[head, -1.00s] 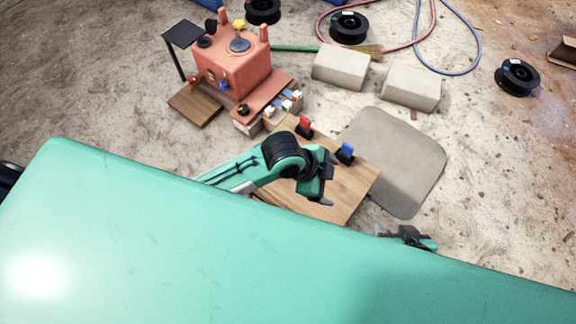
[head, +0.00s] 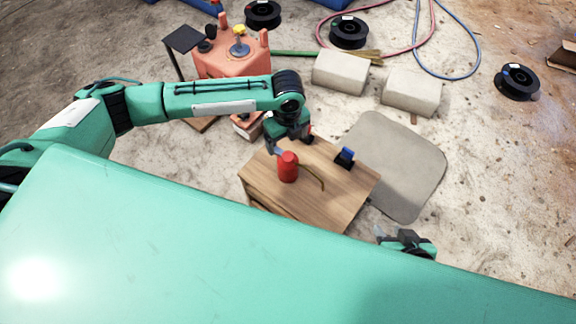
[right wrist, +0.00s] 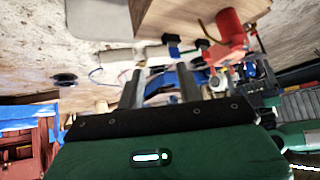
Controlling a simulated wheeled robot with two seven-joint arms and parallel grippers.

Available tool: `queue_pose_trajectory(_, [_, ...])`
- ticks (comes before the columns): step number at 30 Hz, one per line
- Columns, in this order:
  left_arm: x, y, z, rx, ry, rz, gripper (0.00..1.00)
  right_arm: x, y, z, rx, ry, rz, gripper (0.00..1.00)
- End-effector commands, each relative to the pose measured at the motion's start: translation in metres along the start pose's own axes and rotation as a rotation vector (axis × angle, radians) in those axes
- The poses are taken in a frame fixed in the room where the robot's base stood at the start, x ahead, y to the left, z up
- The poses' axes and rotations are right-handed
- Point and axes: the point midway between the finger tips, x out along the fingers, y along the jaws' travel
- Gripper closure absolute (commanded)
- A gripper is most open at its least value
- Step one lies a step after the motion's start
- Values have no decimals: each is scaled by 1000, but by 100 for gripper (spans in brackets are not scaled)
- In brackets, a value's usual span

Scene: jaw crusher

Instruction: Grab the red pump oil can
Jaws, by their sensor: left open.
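The red pump oil can (head: 288,168) stands on the wooden table (head: 335,195), with a thin curved spout pointing right. It also shows in the right wrist view (right wrist: 228,36), near the table edge. My left gripper (head: 291,146) is open, just beyond the can in the head view. Its fingers are spread and one partly overlaps the can's top area; I cannot tell whether they touch. My right gripper (head: 403,240) is low at the right, partly hidden by my body. In the right wrist view its fingers (right wrist: 160,85) are apart with nothing between them.
A small blue-and-black item (head: 345,157) stands on the table, right of the can. The orange jaw crusher (head: 230,58) stands behind my left arm. Two pale blocks (head: 340,71) and a grey mat (head: 400,165) lie on the ground beyond. Black spools and hoses lie farther back.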

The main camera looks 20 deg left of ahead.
Motion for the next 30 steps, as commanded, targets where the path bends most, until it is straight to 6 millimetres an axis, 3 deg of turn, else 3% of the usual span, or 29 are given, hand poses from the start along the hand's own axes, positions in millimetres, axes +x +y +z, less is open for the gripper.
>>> queue_pose_trajectory(3, [28, 1, -2, 0, 3, 3, 14, 9, -8, -2, -2, 63, -22, 64])
queue_pose_trajectory(9, [60, 0, -1, -2, 2, 1, 14, 16, -21, -9, -2, 167, -55, 64])
queue_pose_trajectory(19, [81, 0, -2, -1, 2, 0, 14, 20, -31, -14, 1, 243, -79, 64])
queue_pose_trajectory(30, [121, 0, -3, -1, 2, -2, 14, 25, -51, -23, 18, 412, -132, 64])
